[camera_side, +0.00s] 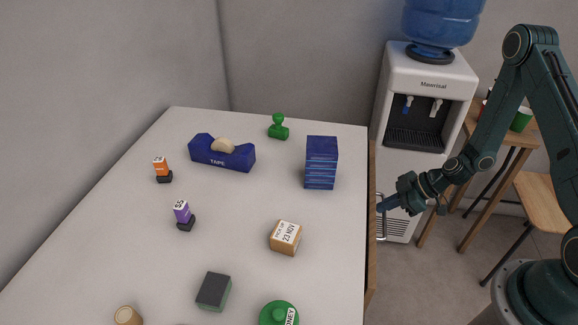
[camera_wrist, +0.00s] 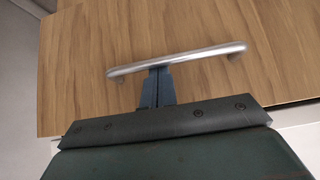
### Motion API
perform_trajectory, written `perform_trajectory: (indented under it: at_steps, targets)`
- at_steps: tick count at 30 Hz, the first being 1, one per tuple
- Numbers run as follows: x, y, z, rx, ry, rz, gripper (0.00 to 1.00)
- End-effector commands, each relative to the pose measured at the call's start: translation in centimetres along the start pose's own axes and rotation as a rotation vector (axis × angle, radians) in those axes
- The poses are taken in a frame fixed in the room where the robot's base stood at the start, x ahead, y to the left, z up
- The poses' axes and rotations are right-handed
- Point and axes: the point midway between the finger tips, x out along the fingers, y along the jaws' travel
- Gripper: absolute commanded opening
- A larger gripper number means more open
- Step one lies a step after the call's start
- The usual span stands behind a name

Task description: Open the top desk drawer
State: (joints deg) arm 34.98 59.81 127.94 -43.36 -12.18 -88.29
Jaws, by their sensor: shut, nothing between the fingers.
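The top drawer has a wood front (camera_wrist: 200,25), which fills most of the wrist view. A silver bar handle (camera_wrist: 200,53) runs across it. My gripper (camera_wrist: 159,72) is shut, with its dark blue fingertips at the handle's bar, left of its middle. I cannot tell whether they touch it. In the side view my gripper (camera_side: 384,205) is at the right side of the white desk (camera_side: 345,260), by the handle (camera_side: 381,228). The drawer front shows there only as a thin wood strip (camera_side: 371,195), so how far the drawer is open is hard to tell.
On the desk are a tape dispenser (camera_side: 222,154), a blue stack (camera_side: 321,163), a green stamp (camera_side: 279,127), a small box (camera_side: 285,237) and other small items. A water dispenser (camera_side: 425,85) stands behind my arm, with a wooden table (camera_side: 527,140) to its right.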

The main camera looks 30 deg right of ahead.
Motion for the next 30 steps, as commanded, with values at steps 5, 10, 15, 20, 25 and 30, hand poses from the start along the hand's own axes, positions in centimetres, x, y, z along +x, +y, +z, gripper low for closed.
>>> perform_trajectory:
  at_steps: [5, 10, 15, 20, 25, 30]
  targets:
    - [-2.3, 0.0, 2.8, 0.008, -0.005, 0.003, 0.00]
    - [-4.7, -0.1, 5.3, 0.008, -0.005, 0.003, 0.00]
    - [-6.9, -0.1, 7.7, 0.006, -0.006, 0.002, 0.00]
    - [-8.4, -0.1, 9.2, 0.004, -0.004, 0.001, 0.00]
    - [-9.4, -0.1, 10.3, 0.002, -0.004, 0.000, 0.00]
    - [-9.7, -0.1, 10.6, -0.001, -0.004, 0.000, 0.00]
